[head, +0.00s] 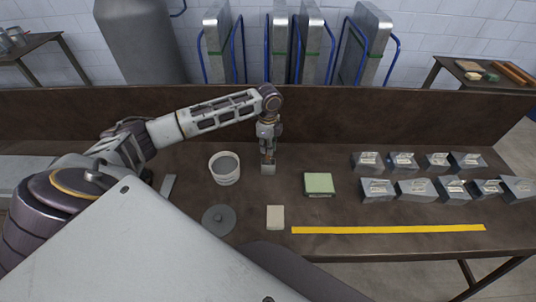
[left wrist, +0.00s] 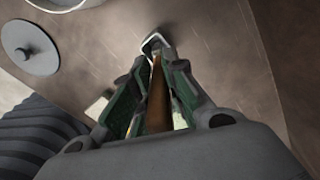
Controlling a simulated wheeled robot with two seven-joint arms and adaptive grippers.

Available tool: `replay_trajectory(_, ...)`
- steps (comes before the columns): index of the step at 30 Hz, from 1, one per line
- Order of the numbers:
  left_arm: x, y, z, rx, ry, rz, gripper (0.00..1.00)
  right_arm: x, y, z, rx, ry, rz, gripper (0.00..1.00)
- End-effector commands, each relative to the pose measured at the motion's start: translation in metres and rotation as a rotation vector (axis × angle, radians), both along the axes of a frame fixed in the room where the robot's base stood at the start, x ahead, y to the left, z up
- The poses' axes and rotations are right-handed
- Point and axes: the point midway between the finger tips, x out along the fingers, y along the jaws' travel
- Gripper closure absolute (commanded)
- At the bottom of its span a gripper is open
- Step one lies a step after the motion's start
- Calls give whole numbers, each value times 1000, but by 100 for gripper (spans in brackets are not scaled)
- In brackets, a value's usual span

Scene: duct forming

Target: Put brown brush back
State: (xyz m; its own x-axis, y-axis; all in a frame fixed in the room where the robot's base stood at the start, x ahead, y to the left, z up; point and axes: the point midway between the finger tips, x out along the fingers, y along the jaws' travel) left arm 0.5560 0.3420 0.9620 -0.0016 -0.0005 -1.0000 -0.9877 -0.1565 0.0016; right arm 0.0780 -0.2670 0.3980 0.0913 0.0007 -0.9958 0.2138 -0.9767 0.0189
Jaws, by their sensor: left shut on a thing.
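My left gripper (head: 267,148) points down over the table, to the right of the white bucket (head: 225,168). It is shut on the brown brush, whose brown handle (left wrist: 157,100) runs between the green-padded fingers in the left wrist view. A pale grey end piece (head: 268,169) shows below the fingers in the head view, close to the table top; I cannot tell whether it touches. My right gripper is not in view.
A grey round lid (head: 218,220), a beige block (head: 275,217) and a green pad (head: 319,184) lie nearby. Several metal duct pieces (head: 417,190) stand at the right, behind a yellow strip (head: 390,229). A brown back panel (head: 380,120) rises behind the table.

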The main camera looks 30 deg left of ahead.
Motion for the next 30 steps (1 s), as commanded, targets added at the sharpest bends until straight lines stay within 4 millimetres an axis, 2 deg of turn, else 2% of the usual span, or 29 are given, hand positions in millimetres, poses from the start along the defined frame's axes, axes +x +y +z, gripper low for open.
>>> replay_trajectory(14, 0, 0, -8, 0, 0, 0, 100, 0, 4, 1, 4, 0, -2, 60)
replay_trajectory(24, 0, 0, -38, 0, 0, 0, 100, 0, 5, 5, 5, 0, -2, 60)
replay_trajectory(30, 0, 0, -43, 1, -1, -1, 100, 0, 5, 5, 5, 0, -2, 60)
